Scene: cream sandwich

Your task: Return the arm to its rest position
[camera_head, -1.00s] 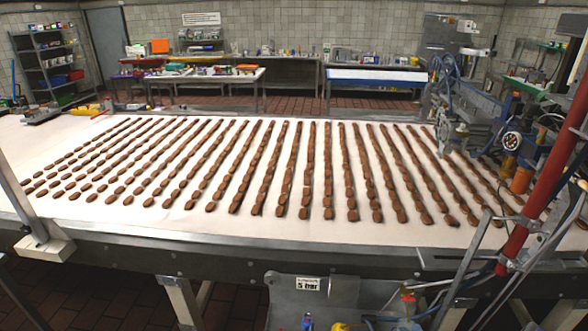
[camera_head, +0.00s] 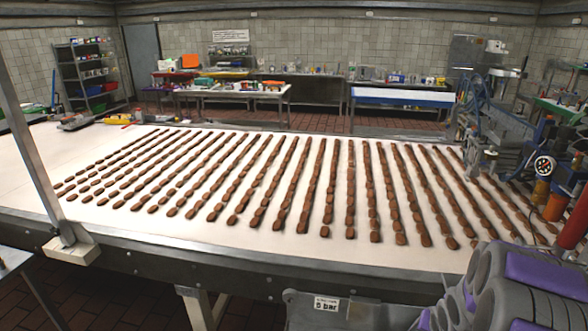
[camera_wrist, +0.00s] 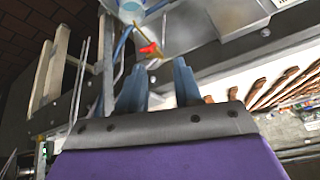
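My arm (camera_head: 515,285), grey with purple panels, shows in the lower right corner of the head view. It lies in front of the conveyor's near edge. My gripper (camera_wrist: 158,78) shows in the wrist view as two blue-grey fingers standing apart, with nothing held between them. A small red and yellow part (camera_wrist: 149,49) shows beyond the fingertips, on the machine side. The gripper's fingers cannot be made out in the head view.
A wide white conveyor (camera_head: 110,235) carries many rows of brown biscuits (camera_head: 300,195). A metal post (camera_head: 35,140) stands at the left. Machinery with a red pipe (camera_head: 575,220) stands at the right. Tables (camera_head: 230,94) and a shelf rack (camera_head: 90,75) stand at the back.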

